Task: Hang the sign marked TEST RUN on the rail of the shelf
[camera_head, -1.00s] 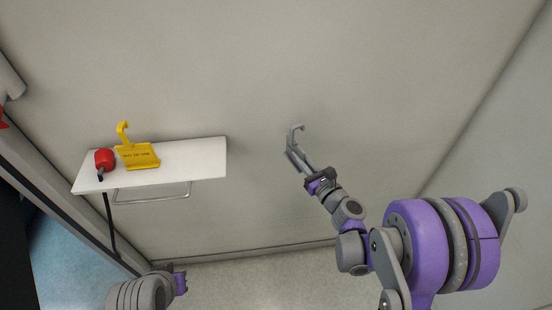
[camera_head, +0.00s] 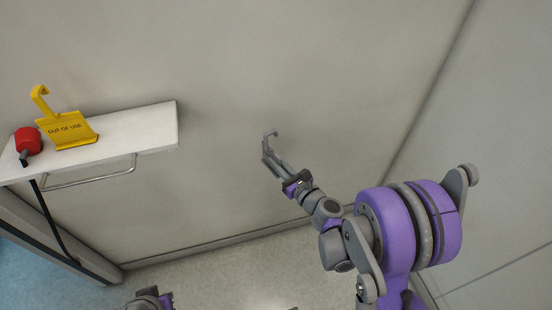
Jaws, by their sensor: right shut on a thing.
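My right gripper (camera_head: 279,170) is shut on a grey sign with a hook (camera_head: 268,143) at its top. The sign is edge-on, so its lettering cannot be read. It is in the air to the right of the white shelf (camera_head: 150,130), apart from it. The shelf's metal rail (camera_head: 95,178) runs below its front edge. A yellow sign marked OUT OF USE (camera_head: 68,131) stands on the shelf with its hook up. My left gripper (camera_head: 153,298) is at the bottom edge, cut off, and its jaws cannot be made out.
A red object with a dark end (camera_head: 28,142) lies on the shelf left of the yellow sign. A black support (camera_head: 52,222) runs down beneath the shelf. The wall behind is bare, and the space between shelf and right gripper is clear.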

